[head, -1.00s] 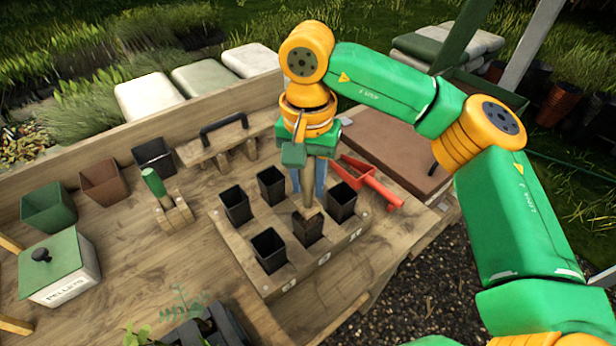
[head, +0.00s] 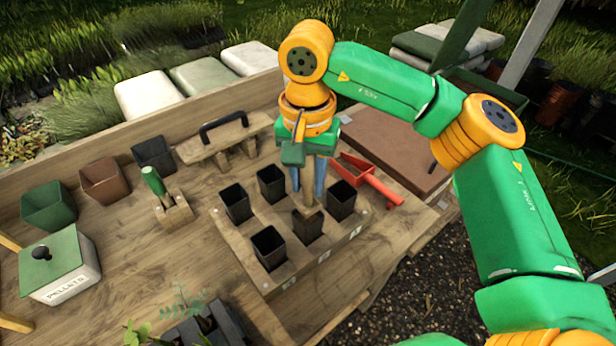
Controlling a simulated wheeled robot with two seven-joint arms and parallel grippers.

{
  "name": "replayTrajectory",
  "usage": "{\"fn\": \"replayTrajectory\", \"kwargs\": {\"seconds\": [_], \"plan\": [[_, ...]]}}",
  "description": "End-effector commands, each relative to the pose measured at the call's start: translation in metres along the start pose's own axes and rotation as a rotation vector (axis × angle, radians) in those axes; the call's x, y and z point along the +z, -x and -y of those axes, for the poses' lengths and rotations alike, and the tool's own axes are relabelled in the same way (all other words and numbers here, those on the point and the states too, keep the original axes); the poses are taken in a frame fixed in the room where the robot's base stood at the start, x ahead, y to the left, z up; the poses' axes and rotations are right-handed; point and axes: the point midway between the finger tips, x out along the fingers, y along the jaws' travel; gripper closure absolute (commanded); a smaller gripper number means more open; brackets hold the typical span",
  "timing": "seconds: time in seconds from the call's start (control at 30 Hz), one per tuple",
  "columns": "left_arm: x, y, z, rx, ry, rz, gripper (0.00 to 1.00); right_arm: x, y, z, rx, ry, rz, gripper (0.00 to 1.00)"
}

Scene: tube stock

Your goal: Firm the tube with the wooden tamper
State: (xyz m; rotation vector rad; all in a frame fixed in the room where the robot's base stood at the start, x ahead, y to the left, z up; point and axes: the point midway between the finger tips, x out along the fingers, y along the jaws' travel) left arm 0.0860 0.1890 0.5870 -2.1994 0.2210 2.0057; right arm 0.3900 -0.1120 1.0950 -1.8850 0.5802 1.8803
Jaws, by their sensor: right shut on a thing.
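My right gripper (head: 307,182) points down over the wooden rack (head: 237,252) and is shut on the wooden tamper (head: 309,196). The tamper is upright. Its lower end is at the mouth of the front middle black tube (head: 307,231); how deep it reaches is hard to tell. Other square black tubes stand in the rack: front left (head: 269,250), back left (head: 236,206), back middle (head: 271,185) and right (head: 341,203). The gripper hides part of the rack behind it. My left gripper is not in view.
A green-handled wooden tool (head: 172,212) and a black-handled wooden block (head: 222,145) stand left and behind. A pellets box (head: 62,275) and loose pots (head: 103,182) are at left. Bare bench lies between.

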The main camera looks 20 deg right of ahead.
Motion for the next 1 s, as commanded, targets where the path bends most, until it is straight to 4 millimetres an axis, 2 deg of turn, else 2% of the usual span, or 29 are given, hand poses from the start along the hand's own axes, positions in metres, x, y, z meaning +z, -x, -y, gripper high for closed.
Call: {"fn": "replayTrajectory", "kwargs": {"seconds": [0.33, 0.7, 1.0], "plan": [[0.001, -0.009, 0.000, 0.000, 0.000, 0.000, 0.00, 0.000, -0.012, 0.000, 0.000, 0.000, 0.000, 1.00], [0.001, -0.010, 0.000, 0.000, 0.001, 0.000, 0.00, 0.000, -0.013, 0.000, 0.000, 0.000, 0.000, 1.00], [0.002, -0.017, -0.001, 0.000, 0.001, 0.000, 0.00, 0.000, -0.021, 0.000, 0.000, 0.000, 0.001, 1.00]]}}
